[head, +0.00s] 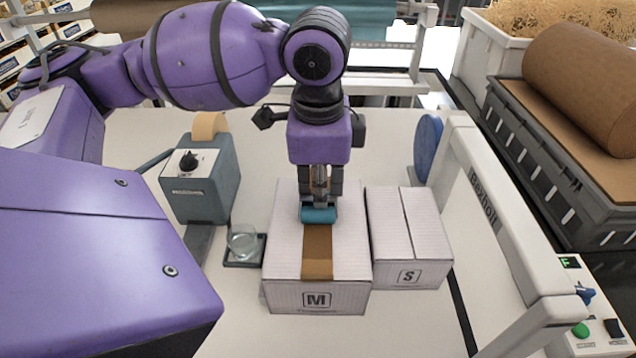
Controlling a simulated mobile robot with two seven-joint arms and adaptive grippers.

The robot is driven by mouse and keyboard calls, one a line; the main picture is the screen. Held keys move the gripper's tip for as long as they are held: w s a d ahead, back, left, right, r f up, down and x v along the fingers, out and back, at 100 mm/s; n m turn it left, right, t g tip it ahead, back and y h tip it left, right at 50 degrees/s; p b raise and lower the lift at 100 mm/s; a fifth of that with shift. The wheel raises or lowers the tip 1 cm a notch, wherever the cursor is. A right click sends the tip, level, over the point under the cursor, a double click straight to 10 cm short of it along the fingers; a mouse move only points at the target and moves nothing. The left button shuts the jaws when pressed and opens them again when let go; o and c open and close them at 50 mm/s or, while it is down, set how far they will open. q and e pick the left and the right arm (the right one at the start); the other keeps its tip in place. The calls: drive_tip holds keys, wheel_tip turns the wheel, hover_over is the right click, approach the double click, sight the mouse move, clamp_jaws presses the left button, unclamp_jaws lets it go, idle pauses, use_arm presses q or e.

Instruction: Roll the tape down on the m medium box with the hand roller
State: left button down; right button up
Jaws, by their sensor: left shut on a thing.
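The medium box (283,259), white and marked M, sits closed on the table in the middle of the head view. My left gripper (319,200) points down above the box and is shut on the teal hand roller (318,214). The roller is at the tape, around the middle of the box top; I cannot tell whether it presses on it. The gripper hides the far part of the tape. My right gripper is not in view.
A smaller white box (409,240) marked S stands close on the right. A grey tape dispenser (203,178) and a glass (243,241) on a dark coaster stand on the left. A white frame (510,240) borders the table on the right, with a blue disc (428,148) beside it.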

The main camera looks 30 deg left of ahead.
use_arm(q)
drive_tip(key=shift+s+d, duration=0.15)
drive_tip(key=shift+s, duration=0.1)
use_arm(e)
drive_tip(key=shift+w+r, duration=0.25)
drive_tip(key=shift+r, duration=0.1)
